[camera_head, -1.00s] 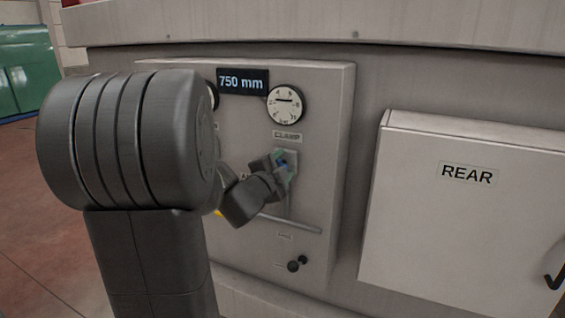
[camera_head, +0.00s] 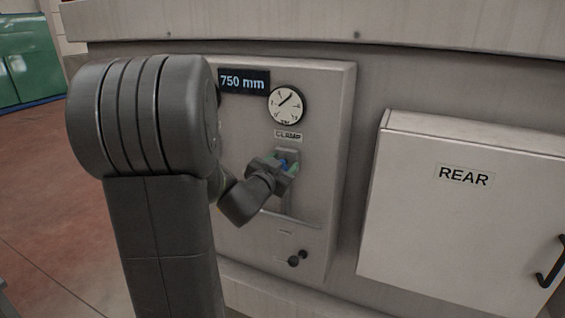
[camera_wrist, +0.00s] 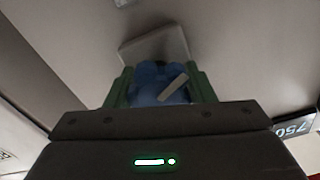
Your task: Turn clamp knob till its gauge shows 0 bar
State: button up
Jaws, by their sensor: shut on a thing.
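The clamp gauge (camera_head: 287,105) is a round white dial above the CLAMP label (camera_head: 288,135); its dark needle points up and to the right, and its numbers are too small to read. The clamp knob is blue; in the wrist view the knob (camera_wrist: 158,84) has a pale pointer bar slanting up to the right. My gripper (camera_head: 284,165) is shut on the knob, with its green fingers (camera_wrist: 205,88) on both sides of it. Much of the knob is hidden by my gripper in the head view.
A display reading 750 mm (camera_head: 244,81) sits left of the gauge. A small black lever (camera_head: 297,259) is low on the panel. A REAR box (camera_head: 462,215) with a black handle stands to the right. My arm hides the panel's left part.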

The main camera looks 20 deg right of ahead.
jog(key=shift+f+n, duration=0.1)
jog(key=shift+n, duration=0.3)
jog(key=o, duration=1)
jog(key=b+v, duration=0.2)
jog(key=v, duration=1.2)
jog(key=shift+w+d, duration=0.1)
jog(key=shift+d, duration=0.1)
jog(key=p+x, duration=0.2)
jog(key=x, duration=1.1)
jog(key=shift+w+d, duration=0.2)
jog(key=shift+w, duration=0.05)
